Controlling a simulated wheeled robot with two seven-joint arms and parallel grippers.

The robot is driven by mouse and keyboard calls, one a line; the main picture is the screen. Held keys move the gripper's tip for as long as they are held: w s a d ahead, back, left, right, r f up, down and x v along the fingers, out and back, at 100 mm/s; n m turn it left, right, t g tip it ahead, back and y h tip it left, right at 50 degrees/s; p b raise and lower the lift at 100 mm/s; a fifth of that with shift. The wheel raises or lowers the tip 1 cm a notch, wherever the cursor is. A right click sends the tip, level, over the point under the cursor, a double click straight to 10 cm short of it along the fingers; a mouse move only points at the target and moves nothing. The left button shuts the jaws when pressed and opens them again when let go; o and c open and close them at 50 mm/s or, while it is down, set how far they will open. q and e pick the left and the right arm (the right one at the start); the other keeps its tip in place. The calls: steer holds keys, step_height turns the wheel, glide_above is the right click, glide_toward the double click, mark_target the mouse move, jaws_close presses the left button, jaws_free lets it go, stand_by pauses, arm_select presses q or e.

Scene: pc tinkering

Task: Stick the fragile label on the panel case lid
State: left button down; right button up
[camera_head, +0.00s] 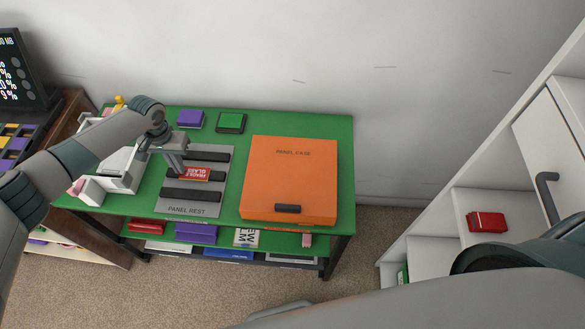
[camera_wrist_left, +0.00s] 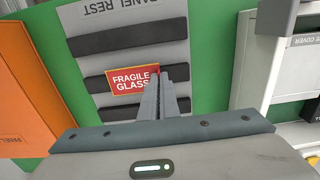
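The red fragile label (camera_head: 197,174), marked "FRAGILE GLASS", lies at the middle dark bar of the grey panel rest (camera_head: 186,209). It also shows in the left wrist view (camera_wrist_left: 130,80). My left gripper (camera_head: 182,170) reaches down over the rest; in the left wrist view its fingers (camera_wrist_left: 161,78) are close together at the label's edge and look shut on it. The fingers hide part of that edge. The orange panel case (camera_head: 290,180) lies flat on the green table to the right, its lid bare except for printing and a dark handle. My right gripper is out of view.
A purple block (camera_head: 190,118) and a dark-green box (camera_head: 231,122) lie at the table's back. White equipment (camera_head: 120,170) stands at the left. Several items sit on the shelf below. A white cabinet (camera_head: 555,130) with a red item (camera_head: 486,221) stands at the right.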

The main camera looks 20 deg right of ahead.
arm_select(q)
steer(key=shift+w+a+r+p, duration=0.1)
steer(key=shift+a+r+p, duration=0.15)
steer(key=shift+r+p, duration=0.6)
steer(key=shift+w+a+r+p, duration=0.1)
steer(key=shift+a+r+p, duration=0.1)
steer(key=shift+r+p, duration=0.65)
stand_by(0.6)
steer(key=shift+r, duration=0.1)
steer(key=shift+s+r+p, duration=0.1)
steer(key=shift+r+p, duration=2.3)
steer(key=shift+p, duration=0.05)
steer(key=s+d+r+n+b, duration=0.2)
steer(key=s+d+r+b, duration=0.15)
steer(key=r+b, duration=0.45)
steer(key=s+a+r+n+b, duration=0.1)
steer(key=s+r, duration=0.3)
steer(key=s, duration=0.4)
steer(key=s+a+r+n+b, duration=0.1)
steer(key=s+a+r+b, duration=0.1)
steer(key=s, duration=0.7)
step_height(320, 180, up, 2)
steer(key=shift+s+a, duration=0.25)
steer(key=shift+a, duration=0.2)
steer(key=shift+w, duration=0.1)
